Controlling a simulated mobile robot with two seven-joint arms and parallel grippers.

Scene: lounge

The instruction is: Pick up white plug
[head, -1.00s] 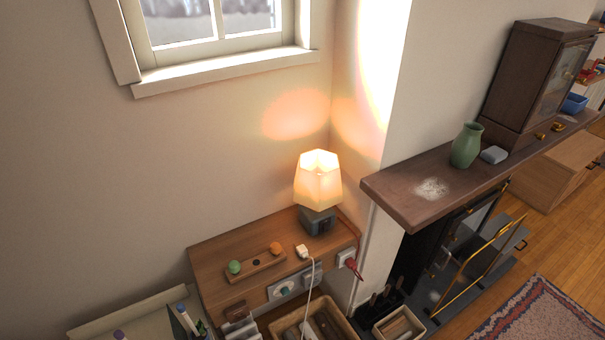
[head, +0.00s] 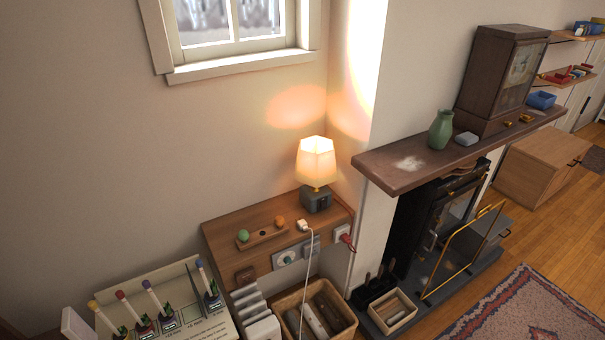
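The white plug (head: 302,225) lies on the wooden cabinet top (head: 222,235), near its front edge and in front of the lamp. Its white cable hangs down over the cabinet front towards the basket below. Neither of my grippers shows in the head view.
A lit lamp (head: 316,167) stands behind the plug. A wooden holder (head: 262,239) with a green and an orange ball is left of it. A red plug (head: 347,239) sits at a socket on the right. A basket (head: 350,322) and a mantel shelf (head: 395,171) are nearby.

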